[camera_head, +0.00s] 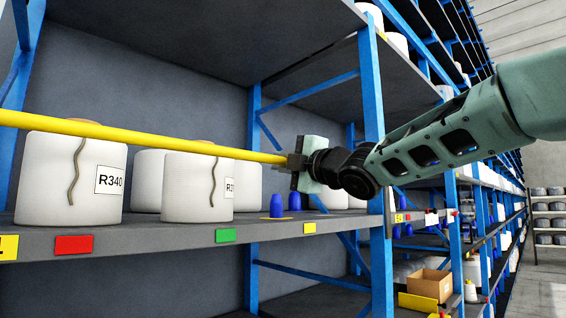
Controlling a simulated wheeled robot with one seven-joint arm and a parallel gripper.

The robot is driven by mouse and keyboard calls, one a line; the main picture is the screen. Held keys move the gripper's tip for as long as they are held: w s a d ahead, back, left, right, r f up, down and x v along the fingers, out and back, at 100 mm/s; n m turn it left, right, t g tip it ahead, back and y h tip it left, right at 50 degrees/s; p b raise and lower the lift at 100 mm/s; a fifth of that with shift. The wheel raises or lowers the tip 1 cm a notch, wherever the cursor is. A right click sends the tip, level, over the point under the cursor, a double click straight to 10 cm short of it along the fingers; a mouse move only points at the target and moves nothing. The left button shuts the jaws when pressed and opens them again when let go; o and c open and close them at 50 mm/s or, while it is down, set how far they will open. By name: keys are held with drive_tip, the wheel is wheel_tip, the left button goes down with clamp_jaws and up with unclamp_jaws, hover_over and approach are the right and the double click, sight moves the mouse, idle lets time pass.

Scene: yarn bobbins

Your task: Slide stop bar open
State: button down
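The yellow stop bar (150,138) runs across the front of the shelf, in front of the white bobbins. Its right end meets my gripper (292,163), which is at the bar's tip, near the blue upright. The fingers are small and dark here, and I cannot tell whether they are closed on the bar or only touching it. The bar's left end runs out of the picture.
White bobbins (57,190) and (186,186) stand on the shelf board (160,232), labelled R340 and partly hidden. A blue cone (277,206) stands to their right. A blue upright (374,120) is just right of my gripper. A cardboard box (430,284) sits lower right.

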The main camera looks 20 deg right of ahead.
wheel_tip(320, 180, down, 9)
drive_tip(key=b, duration=0.9)
drive_tip(key=shift+r, duration=0.15)
drive_tip(key=c, duration=1.3)
unclamp_jaws()
drive_tip(key=shift+d, duration=0.1)
